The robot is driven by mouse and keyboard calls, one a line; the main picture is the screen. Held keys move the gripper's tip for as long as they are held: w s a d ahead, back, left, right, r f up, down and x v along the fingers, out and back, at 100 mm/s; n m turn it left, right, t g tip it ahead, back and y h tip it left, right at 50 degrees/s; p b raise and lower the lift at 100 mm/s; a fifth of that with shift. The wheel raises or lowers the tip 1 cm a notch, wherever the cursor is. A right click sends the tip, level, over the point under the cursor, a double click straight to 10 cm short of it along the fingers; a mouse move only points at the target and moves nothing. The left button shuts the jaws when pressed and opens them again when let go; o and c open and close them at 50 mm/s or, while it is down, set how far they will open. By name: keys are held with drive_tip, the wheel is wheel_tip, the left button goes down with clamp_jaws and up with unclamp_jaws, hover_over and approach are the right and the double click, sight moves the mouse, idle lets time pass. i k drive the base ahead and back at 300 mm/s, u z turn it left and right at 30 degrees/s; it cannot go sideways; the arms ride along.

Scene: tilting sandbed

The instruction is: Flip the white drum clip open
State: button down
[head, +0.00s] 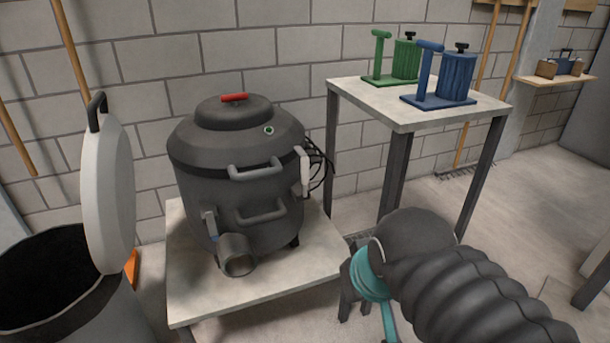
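The dark grey drum (225,190) stands upright on a low pale table left of centre. The white clip (304,172) is a narrow upright piece on the drum's right side, across the seam below the lid (236,125). It lies close against the drum; whether it is latched cannot be told. My gripper (350,287) is in the lower right, dark, below and right of the clip and apart from it. My dark ribbed arm and a teal band hide much of it, so its opening cannot be made out. I see nothing held in it.
The low table (255,285) has bare top around the drum. A pipe stub (238,256) juts from the drum's front, and black cables (321,165) hang behind the clip. A taller table (425,105) stands at right. An open bin (60,290) stands at left.

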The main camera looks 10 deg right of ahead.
sight(305, 159)
drive_tip(key=k, duration=0.55)
drive_tip(key=u, duration=0.5)
drive_tip(key=i, duration=1.1)
drive_tip(key=z, duration=0.8)
